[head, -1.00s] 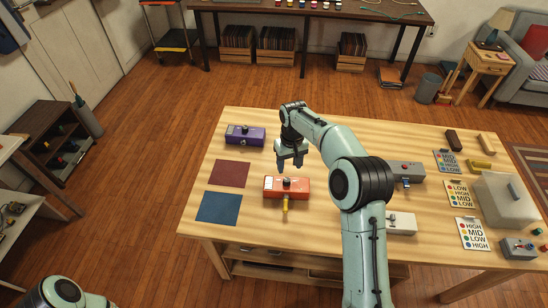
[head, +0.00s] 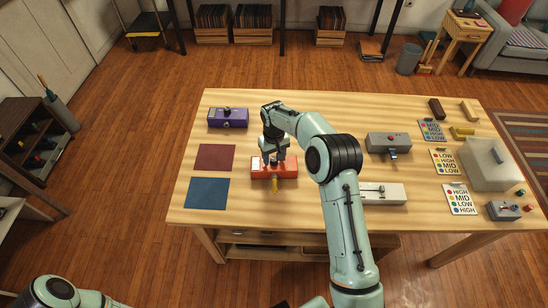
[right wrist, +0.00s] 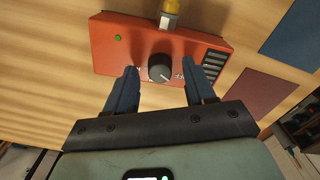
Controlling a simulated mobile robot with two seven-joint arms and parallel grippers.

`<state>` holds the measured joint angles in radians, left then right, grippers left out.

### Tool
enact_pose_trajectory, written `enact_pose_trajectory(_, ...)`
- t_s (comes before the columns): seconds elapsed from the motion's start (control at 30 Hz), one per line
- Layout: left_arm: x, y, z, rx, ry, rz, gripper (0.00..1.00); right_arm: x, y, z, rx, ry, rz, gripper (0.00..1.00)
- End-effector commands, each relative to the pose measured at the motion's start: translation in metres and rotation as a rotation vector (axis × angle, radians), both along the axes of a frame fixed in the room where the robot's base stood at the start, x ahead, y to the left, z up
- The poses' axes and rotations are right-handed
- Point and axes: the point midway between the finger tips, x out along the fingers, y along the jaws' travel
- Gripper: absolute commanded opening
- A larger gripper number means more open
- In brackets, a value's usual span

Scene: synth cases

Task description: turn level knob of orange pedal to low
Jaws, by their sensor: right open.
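The orange pedal (head: 289,171) lies on the wooden table, and it also shows in the right wrist view (right wrist: 110,45). Its dark round level knob (right wrist: 160,68) has a white pointer mark on the side towards my gripper; the lettering around it is partly hidden. My right gripper (head: 273,161) is over the pedal, pointing down. In the right wrist view its open fingers (right wrist: 159,80) stand on either side of the knob, with gaps, and hold nothing. In the head view the gripper hides the knob. Only part of my left arm shows, without its gripper.
A yellow plug (head: 275,187) sticks out of the pedal's near side. A purple pedal (head: 228,118), a red mat (head: 214,157) and a blue mat (head: 208,193) lie to the left. Grey (head: 388,142) and white (head: 384,194) devices and label cards (head: 460,199) lie to the right.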

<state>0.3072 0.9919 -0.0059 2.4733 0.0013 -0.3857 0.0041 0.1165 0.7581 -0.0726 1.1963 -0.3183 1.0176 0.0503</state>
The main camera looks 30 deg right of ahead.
Motion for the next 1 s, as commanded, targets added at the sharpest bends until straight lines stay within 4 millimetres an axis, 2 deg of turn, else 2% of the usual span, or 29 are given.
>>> enact_pose_trajectory(0.37,0.0001,0.0,-0.0001,0.0,0.0,0.0,0.0,0.0001,-0.0003,-0.007,0.0,-0.001,-0.001,0.54)
enact_pose_trajectory(0.4,0.0001,0.0,-0.0001,0.0,0.0,0.0,0.0,0.0001,-0.0002,-0.007,0.0,-0.001,-0.001,0.48)
enact_pose_trajectory(0.53,0.0001,0.0,-0.0001,0.0,0.0,0.0,0.0,0.0,-0.0002,-0.0069,0.0,-0.001,-0.001,0.05)
enact_pose_trajectory(0.57,0.0001,0.0,-0.0001,0.0,0.0,0.0,0.0,0.0001,-0.0002,-0.0069,0.0,-0.001,-0.001,0.0)
enact_pose_trajectory(1.0,0.0017,0.0,0.0021,0.0,-0.002,0.0,0.0,0.0,0.0001,-0.0065,0.0,0.0,-0.078,0.0)
